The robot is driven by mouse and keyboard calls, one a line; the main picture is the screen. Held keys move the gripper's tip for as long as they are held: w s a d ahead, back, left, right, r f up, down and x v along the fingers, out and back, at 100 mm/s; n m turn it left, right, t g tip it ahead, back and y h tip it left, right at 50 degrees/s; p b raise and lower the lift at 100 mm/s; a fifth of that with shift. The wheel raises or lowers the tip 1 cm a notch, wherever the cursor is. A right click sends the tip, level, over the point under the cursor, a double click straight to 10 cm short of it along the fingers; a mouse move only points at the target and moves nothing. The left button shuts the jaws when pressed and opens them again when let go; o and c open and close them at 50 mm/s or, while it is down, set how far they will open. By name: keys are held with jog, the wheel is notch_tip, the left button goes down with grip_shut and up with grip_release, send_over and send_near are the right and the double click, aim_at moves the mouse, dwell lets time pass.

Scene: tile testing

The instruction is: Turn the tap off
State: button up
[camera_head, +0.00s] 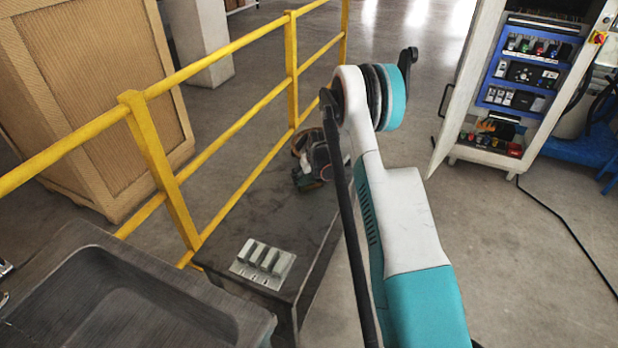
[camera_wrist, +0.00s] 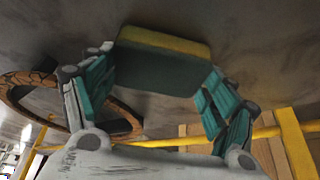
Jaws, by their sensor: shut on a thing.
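A small metal fitting (camera_head: 5,268), possibly the tap, shows at the left edge of the head view beside the grey sink (camera_head: 215,318). Most of it is cut off, so its handle and any water flow cannot be seen. My gripper (camera_head: 309,176) is far to the right of it, over the dark table beyond the sink. In the wrist view my gripper (camera_wrist: 160,75) is shut on a sponge-like block (camera_wrist: 155,68), dark green with a yellow edge, between its two teal fingers.
A yellow railing (camera_head: 160,165) runs behind the sink and dark table (camera_head: 230,215). A plate of grey tiles (camera_head: 263,263) lies on that table. A brown ring (camera_wrist: 22,103) is left of the fingers. An open cabinet (camera_head: 470,85) stands right, with clear floor before it.

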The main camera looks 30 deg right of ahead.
jog(key=o, duration=0.9)
jog(key=shift+o, duration=0.2)
